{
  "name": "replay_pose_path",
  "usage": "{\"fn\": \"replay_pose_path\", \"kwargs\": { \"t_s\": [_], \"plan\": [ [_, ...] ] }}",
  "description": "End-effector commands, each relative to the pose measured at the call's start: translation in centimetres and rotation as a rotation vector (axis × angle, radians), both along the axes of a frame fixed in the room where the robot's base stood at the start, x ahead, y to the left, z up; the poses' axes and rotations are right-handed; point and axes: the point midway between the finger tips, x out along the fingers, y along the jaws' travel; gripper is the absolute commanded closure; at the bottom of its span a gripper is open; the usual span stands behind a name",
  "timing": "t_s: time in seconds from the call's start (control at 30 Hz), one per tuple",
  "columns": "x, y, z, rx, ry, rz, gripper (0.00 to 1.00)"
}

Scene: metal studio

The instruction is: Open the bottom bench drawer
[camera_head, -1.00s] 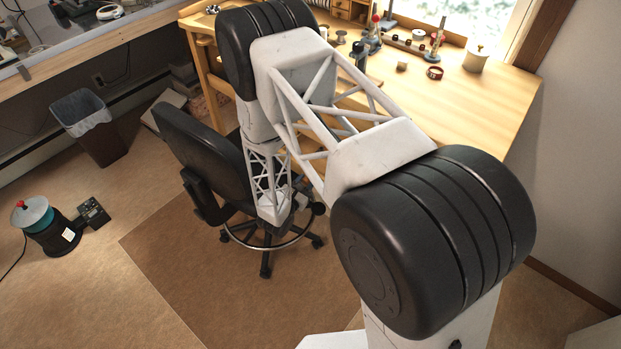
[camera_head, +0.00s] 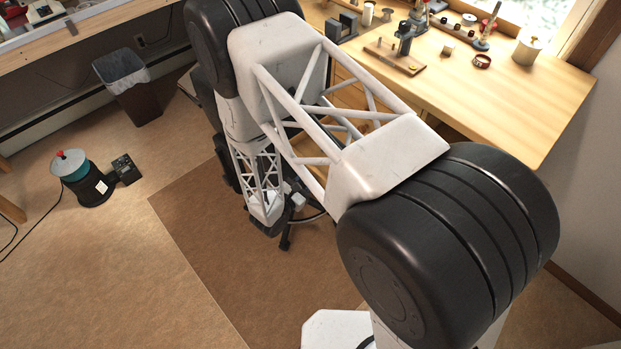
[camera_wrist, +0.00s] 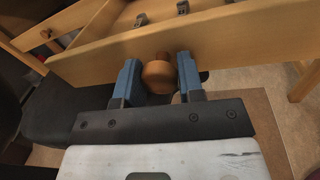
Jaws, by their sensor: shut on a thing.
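My gripper (camera_wrist: 159,82) has its two blue fingers on either side of a round wooden knob (camera_wrist: 159,74) in the wrist view and is shut on it. The knob sits on a light wooden drawer front (camera_wrist: 235,38), which crosses the wrist view. Behind this front the drawer's open inside shows, with small dark items in it, so the drawer stands at least partly out. Which drawer of the bench it is I cannot tell from here. In the head view my arm hides the drawer and most of the bench's drawer side; the bench top (camera_head: 490,95) shows at upper right.
Another wooden knob (camera_wrist: 46,34) shows at upper left in the wrist view. The dark office chair is mostly behind my arm in the head view. A waste bin (camera_head: 130,90) and a teal-and-black canister (camera_head: 82,178) stand left on open floor.

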Motion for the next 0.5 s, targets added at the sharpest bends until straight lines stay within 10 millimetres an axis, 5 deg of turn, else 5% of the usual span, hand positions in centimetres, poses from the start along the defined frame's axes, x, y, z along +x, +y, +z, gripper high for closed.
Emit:
{"fn": "replay_pose_path", "kwargs": {
  "t_s": [0.3,0.33,0.5],
  "plan": [
    [0.03,0.09,0.04,0.001,-0.001,0.001,1.00],
    [0.04,0.10,0.04,0.001,-0.001,0.001,0.62],
    [0.02,0.07,0.02,0.001,-0.001,0.001,0.40]
  ]
}}
